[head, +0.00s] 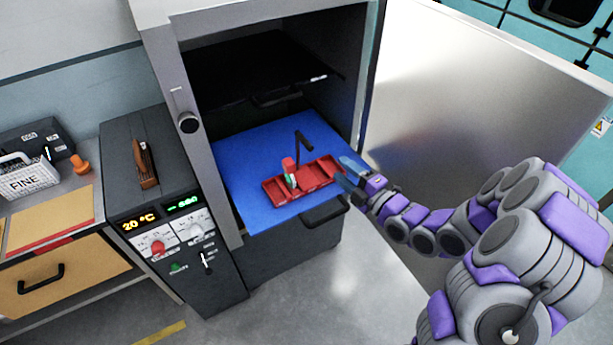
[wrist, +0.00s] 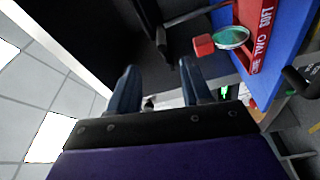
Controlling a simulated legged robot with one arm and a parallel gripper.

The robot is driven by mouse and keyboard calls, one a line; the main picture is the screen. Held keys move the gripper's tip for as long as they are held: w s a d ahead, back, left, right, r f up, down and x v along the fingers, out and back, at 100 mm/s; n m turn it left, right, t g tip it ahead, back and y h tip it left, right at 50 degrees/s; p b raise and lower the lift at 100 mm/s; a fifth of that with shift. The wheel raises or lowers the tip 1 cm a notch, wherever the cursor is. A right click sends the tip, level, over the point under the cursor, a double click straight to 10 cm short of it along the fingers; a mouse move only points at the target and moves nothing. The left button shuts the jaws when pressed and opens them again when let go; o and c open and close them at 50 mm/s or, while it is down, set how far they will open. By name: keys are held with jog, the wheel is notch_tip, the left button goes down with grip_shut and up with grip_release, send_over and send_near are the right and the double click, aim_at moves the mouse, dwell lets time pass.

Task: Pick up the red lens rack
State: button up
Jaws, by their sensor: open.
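The red lens rack (head: 312,181) is a long red tray lying on a blue pulled-out shelf (head: 250,204) of the open cabinet. It has a red block with a round lens (head: 291,180) and a black upright handle (head: 303,147). My gripper (head: 346,172) is at the rack's right end, with fingers apart; I cannot tell whether they touch it. In the wrist view, the open fingers (wrist: 157,88) have nothing visible between them. The rack (wrist: 262,50) shows at upper right there, with its lens (wrist: 232,37) and white lettering.
The open cabinet door (head: 465,85) stands behind my arm at the right. A dark shelf (head: 260,72) sits above the blue one. A control unit (head: 165,215) stands left of the cabinet. A drawer handle (head: 325,212) sticks out below the shelf's front.

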aim_at(313, 150)
jog(key=shift+s+a+f+b+x, duration=0.1)
jog(key=shift+b+x, duration=0.1)
jog(key=shift+x, duration=1.75)
jog(key=shift+s+a+f+b+x, duration=0.1)
jog(key=shift+b+x, duration=0.1)
jog(key=shift+x, duration=1.7)
jog(key=shift+s+a+f+b+x, duration=0.1)
jog(key=shift+b+x, duration=0.1)
jog(key=shift+x, duration=1.75)
jog(key=shift+w+a+r+b, duration=0.1)
jog(key=shift+w+a+b, duration=0.15)
jog(key=shift+w, duration=0.25)
jog(key=shift+w+a+b, duration=0.2)
jog(key=shift+w+a, duration=0.05)
jog(key=shift+w, duration=0.25)
jog(key=shift+w+a, duration=0.35)
jog(key=shift+a, duration=0.3)
jog(key=shift+w+a, duration=0.35)
jog(key=shift+a, duration=0.25)
jog(key=shift+d, duration=0.25)
jog(key=shift+c, duration=0.4)
jog(key=shift+d+r, duration=0.1)
jog(key=shift+d, duration=0.1)
jog(key=c, duration=0.3)
jog(key=shift+a, duration=0.2)
grip_shut()
